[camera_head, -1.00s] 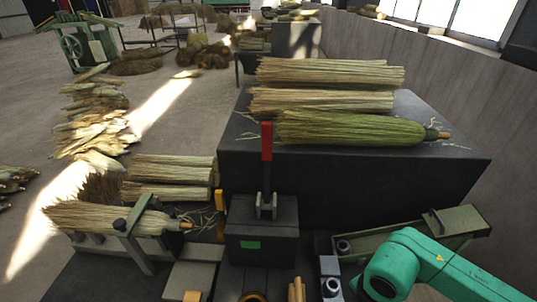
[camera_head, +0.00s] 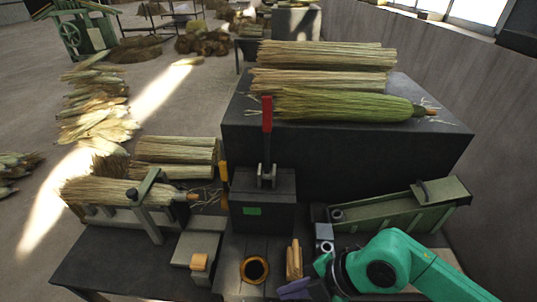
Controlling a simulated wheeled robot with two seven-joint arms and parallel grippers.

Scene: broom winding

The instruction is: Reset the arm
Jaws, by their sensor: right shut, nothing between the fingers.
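My right arm comes in from the lower right, green and bent. My right gripper (camera_head: 296,290) is at the bottom edge, low over the bench, with its dark purplish fingers partly cut off by the frame. It is shut and empty, just below some upright tan wooden pieces (camera_head: 294,262). My left arm and gripper are out of view. A green broom bundle (camera_head: 345,104) lies on the dark block, and a straw bundle (camera_head: 110,191) lies in the clamp rack at left.
A black box with a red lever (camera_head: 267,115) stands mid-bench. A round orange-rimmed part (camera_head: 254,270) lies in front of it. A long green metal tray (camera_head: 400,209) is beside my right arm. The dark block (camera_head: 350,150) stands behind. Floor at left holds husks.

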